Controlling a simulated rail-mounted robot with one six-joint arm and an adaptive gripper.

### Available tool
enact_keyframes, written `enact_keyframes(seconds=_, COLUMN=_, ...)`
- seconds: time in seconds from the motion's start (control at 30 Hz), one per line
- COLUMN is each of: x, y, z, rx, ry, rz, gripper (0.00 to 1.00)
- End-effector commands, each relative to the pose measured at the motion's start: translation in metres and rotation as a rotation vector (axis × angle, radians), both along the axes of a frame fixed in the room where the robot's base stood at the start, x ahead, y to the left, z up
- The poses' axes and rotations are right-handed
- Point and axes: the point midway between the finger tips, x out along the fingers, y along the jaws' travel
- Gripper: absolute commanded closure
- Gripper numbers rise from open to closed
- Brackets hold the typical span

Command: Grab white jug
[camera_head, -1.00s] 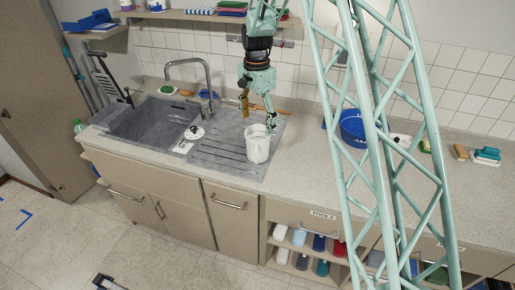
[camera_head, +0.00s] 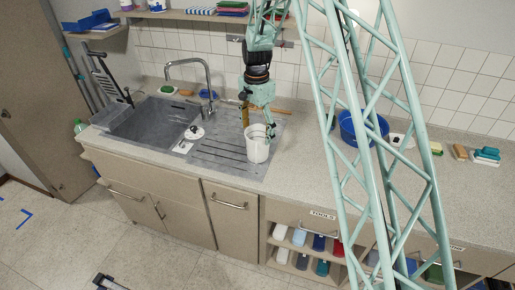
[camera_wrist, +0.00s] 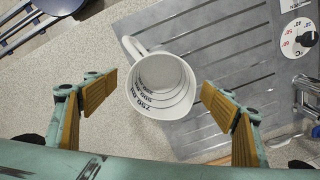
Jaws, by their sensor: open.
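The white jug (camera_head: 257,146) stands upright on the ribbed drainboard right of the sink. In the wrist view the jug (camera_wrist: 160,86) is seen from above, with measuring marks inside and its handle toward the upper left. My gripper (camera_head: 258,118) is just behind and above the jug in the head view. In the wrist view my gripper (camera_wrist: 158,103) is open, with one tan finger pad left of the jug and one right. Gaps show between the pads and the jug, and nothing is held.
The grey sink (camera_head: 150,122) with its faucet (camera_head: 192,72) is to the left. A blue tub (camera_head: 362,128) stands farther right on the counter (camera_head: 330,170). A wall shelf (camera_head: 180,13) is above.

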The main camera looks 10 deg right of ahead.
Motion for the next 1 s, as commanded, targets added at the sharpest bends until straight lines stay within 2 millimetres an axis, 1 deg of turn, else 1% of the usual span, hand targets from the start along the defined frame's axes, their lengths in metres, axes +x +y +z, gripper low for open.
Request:
enact_keyframes(seconds=0.4, x=0.002, y=0.001, z=-0.037, rx=0.000, ry=0.002, rz=0.000, gripper=0.23)
enact_keyframes(seconds=0.5, x=0.002, y=0.001, z=-0.043, rx=0.000, ry=0.001, rz=0.000, gripper=0.23)
enact_keyframes(seconds=0.63, x=0.002, y=0.001, z=-0.047, rx=0.000, ry=0.000, rz=0.000, gripper=0.23)
enact_keyframes(seconds=1.0, x=0.002, y=0.001, z=-0.048, rx=0.000, ry=0.000, rz=0.000, gripper=0.23)
